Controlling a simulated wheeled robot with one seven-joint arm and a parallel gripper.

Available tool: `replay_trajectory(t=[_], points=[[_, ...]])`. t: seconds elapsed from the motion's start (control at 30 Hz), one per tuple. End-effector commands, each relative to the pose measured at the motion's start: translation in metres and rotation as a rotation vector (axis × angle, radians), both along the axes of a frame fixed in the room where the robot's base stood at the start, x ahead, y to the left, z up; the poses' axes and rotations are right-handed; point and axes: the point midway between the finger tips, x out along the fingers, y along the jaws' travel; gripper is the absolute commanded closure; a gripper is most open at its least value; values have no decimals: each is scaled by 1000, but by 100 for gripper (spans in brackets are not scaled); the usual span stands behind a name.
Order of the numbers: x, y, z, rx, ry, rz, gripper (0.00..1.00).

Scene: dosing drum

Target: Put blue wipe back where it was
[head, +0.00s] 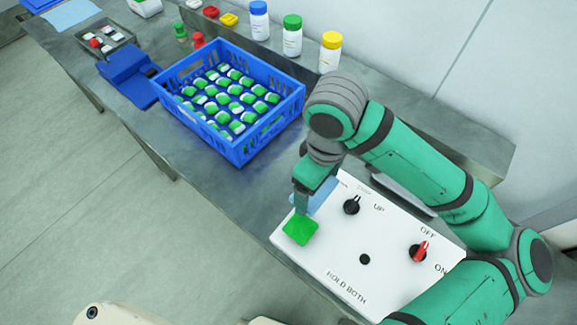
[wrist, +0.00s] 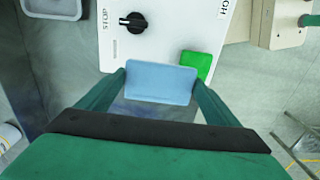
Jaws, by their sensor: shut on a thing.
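The blue wipe (wrist: 160,84) is a pale blue, roughly rectangular piece held between the two fingers of my gripper (wrist: 161,72). In the head view, the wipe (head: 325,196) shows partly beside my gripper (head: 308,197), which hangs over the left edge of the white control panel. My gripper is shut on the wipe. A green square button (head: 300,229) is just in front of the gripper on the panel; it also shows in the wrist view (wrist: 196,65). I cannot tell whether the wipe touches the panel.
The white panel (head: 330,262) carries a black knob (head: 351,205) and a red switch (head: 419,252). A blue crate (head: 240,152) of green-and-white items stands behind it on the left. Capped bottles (head: 292,40) stand along the back. A pale tray (wrist: 52,6) lies beyond the panel.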

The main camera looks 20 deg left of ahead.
Motion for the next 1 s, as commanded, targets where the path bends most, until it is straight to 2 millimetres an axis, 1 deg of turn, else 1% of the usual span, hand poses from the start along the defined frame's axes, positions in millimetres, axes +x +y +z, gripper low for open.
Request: replay_trajectory(t=[0.37, 0.4, 0.5, 0.6, 0.7, 0.93, 1.0], points=[[50, 59, -34, -1, 3, 4, 36], [55, 65, -38, -2, 2, 3, 36], [64, 76, -56, -2, 4, 3, 36], [73, 85, -71, -2, 3, 2, 36], [79, 91, -81, -2, 2, 3, 36], [84, 98, -91, 0, 2, 2, 36], [87, 101, -98, -2, 2, 1, 36]])
